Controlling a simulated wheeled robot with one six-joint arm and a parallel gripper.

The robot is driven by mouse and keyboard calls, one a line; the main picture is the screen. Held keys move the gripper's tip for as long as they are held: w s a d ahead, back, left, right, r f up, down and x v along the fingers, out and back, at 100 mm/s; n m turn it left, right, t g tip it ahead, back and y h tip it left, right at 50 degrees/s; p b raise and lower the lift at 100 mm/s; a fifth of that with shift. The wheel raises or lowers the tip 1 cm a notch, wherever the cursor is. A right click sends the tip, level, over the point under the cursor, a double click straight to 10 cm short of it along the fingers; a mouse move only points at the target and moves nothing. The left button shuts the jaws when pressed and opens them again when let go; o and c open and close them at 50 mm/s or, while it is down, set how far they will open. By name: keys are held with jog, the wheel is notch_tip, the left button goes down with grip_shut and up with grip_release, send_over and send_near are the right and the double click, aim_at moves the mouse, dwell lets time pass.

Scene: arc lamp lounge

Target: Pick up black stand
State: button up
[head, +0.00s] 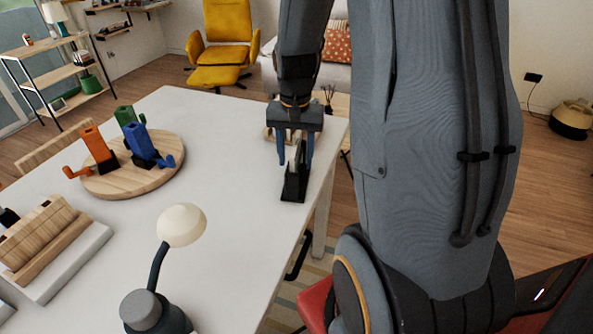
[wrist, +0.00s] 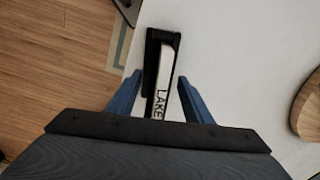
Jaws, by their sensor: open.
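The black stand (head: 294,187) stands on the white table near its right edge in the head view. It holds an upright pale plate, whose edge shows between my fingers. In the wrist view the black stand (wrist: 153,42) frames a white face with the letters "LAKE". My gripper (head: 294,163) is open above the stand, with its blue fingers on either side of the upper part. In the wrist view the fingers of my gripper (wrist: 158,85) lie left and right of the stand, with a gap visible on the right. Contact on the left cannot be told.
The white table (head: 225,130) is clear around the stand, but its right edge is close. A round wooden board (head: 135,184) with orange, green and blue holders sits to the left. A lamp (head: 181,226) stands at the front. A wooden rack (head: 40,240) is at far left.

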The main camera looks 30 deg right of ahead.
jog(key=shift+c, duration=0.3)
grip_shut()
